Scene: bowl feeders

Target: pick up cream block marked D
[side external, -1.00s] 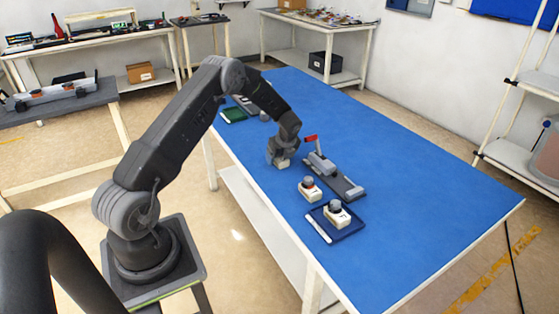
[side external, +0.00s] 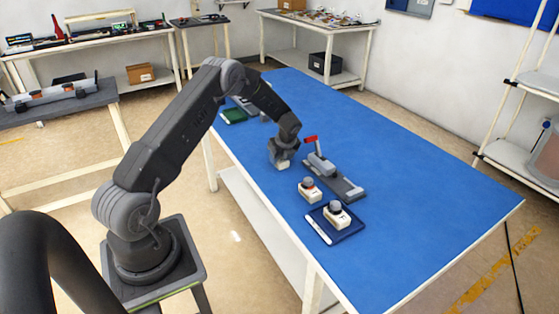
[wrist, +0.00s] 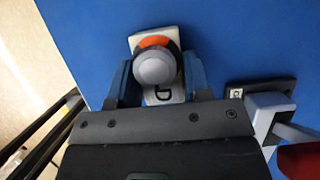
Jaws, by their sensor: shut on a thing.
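The cream block marked D (wrist: 166,97) shows in the wrist view with a round grey knob and an orange ring on top. The letter D faces my gripper's body. My gripper (wrist: 161,80) has one finger on each side of the block, shut on it. In the side external view my gripper (side external: 283,156) points down at the table's near-left part, and the block (side external: 284,165) shows as a small cream patch below it. I cannot tell whether the block touches the blue table top.
A grey clamp fixture (side external: 345,183) with a red handle (side external: 311,139) stands close to the right of my gripper. Another cream knobbed block (side external: 311,190) stands nearer, and one more (side external: 338,217) sits on a dark blue tray (side external: 322,237). The table's right side is clear.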

